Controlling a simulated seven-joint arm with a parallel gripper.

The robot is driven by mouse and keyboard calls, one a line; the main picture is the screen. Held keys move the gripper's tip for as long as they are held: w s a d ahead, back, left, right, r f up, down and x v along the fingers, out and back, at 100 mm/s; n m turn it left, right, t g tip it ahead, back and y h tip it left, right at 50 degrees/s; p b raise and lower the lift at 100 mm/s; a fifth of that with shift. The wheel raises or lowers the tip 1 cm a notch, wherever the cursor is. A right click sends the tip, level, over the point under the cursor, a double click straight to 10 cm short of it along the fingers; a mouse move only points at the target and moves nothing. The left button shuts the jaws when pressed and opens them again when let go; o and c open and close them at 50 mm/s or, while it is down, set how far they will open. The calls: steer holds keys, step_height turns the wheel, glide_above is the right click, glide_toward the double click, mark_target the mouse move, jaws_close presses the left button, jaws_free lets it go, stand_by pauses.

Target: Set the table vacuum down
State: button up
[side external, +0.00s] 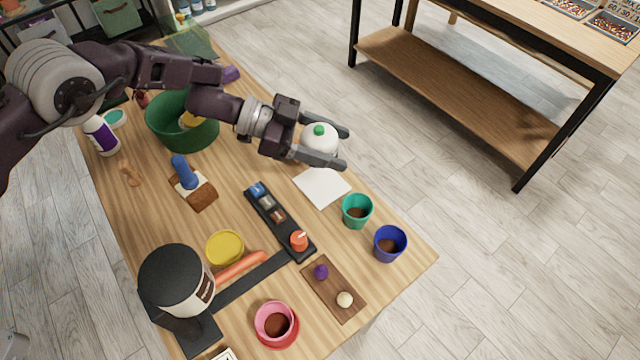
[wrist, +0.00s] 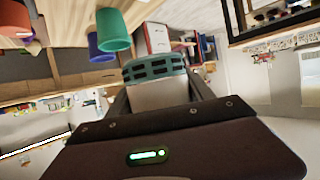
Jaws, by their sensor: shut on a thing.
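The table vacuum (side external: 318,141) is a white rounded body with a green button on top. My gripper (side external: 338,147) is shut on it, with one finger on each side. In the wrist view the vacuum's white body (wrist: 160,95) and green slotted band (wrist: 153,68) show between the fingers. It appears held above the table (side external: 150,225) near its far right edge; the exact gap below it cannot be told. A white square pad (side external: 322,187) lies on the table just in front of the vacuum, with its surface bare.
A teal cup (side external: 357,211) and a blue cup (side external: 389,244) stand near the pad. A black tray (side external: 270,218) with small items lies to its left. A green bowl (side external: 170,135) is behind, under my arm. A wooden board (side external: 333,290) and pink cup (side external: 273,322) are nearer.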

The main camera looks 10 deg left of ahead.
mark_target(329, 188)
step_height(329, 188, down, 10)
steer(key=shift+s+d+f, duration=0.1)
steer(key=shift+s, duration=0.05)
steer(key=shift+f, duration=0.1)
steer(key=o, duration=1.6)
steer(key=shift+f, duration=0.1)
steer(key=shift+c, duration=0.2)
steer(key=shift+a+r, duration=0.3)
steer(key=shift+r, duration=0.05)
steer(key=v, duration=1.1)
steer(key=shift+a, duration=0.25)
